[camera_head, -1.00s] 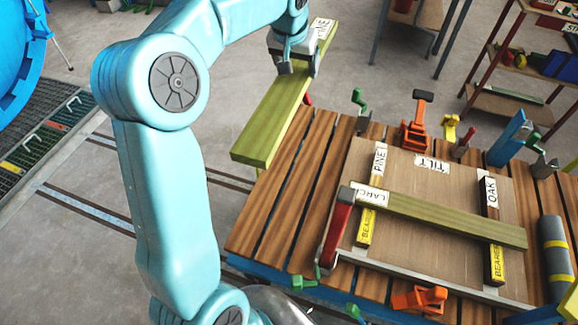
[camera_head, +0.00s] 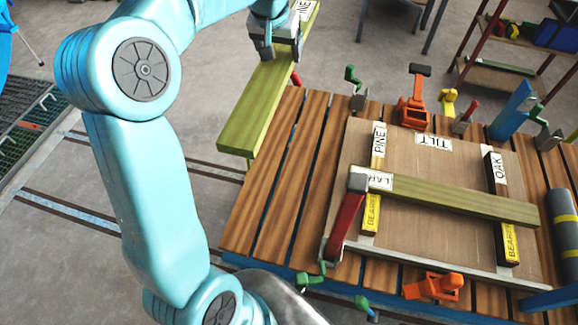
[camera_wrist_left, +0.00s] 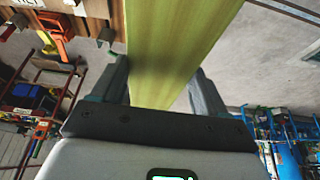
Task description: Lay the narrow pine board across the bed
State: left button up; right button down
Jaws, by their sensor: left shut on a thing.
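My left gripper (camera_head: 282,50) is shut on a long yellow-green board (camera_head: 262,108) with a white label at its far end, partly readable as ending in "NE". The board is held beyond the left edge of the slatted bed (camera_head: 268,215), slanting toward the lower left. In the left wrist view the board (camera_wrist_left: 172,55) runs between the two fingers (camera_wrist_left: 158,88). On the bed, a brown panel (camera_head: 425,165) carries two bearers, one marked PINE (camera_head: 376,160) and one marked OAK (camera_head: 497,190). A board labelled LARCH (camera_head: 450,204) lies across both. My right gripper is not in view.
A red-handled clamp (camera_head: 346,215) stands at the larch board's left end. Orange (camera_head: 412,105) and green (camera_head: 354,85) clamps line the bed's far edge, and another orange one (camera_head: 435,288) is at the near edge. A grey roll (camera_head: 564,225) is at right. The bed's left slats are bare.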

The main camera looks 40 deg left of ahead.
pick_arm(q)
jog(key=b, duration=1.5)
send_over(284, 152)
jog(key=s, duration=0.1)
notch_tip(284, 152, down, 16)
jog(key=f+b, duration=0.1)
jog(key=f, duration=0.6)
jog(key=f+b, duration=0.2)
jog(key=f, duration=0.4)
jog(key=d+f+b, duration=0.1)
jog(key=f+b, duration=0.1)
jog(key=f, duration=0.5)
jog(key=shift+s+f, duration=0.3)
jog(key=shift+r, duration=0.1)
jog(key=o, duration=1.5)
jog(key=shift+c, duration=0.2)
jog(key=p+v, duration=0.2)
jog(key=v, duration=1)
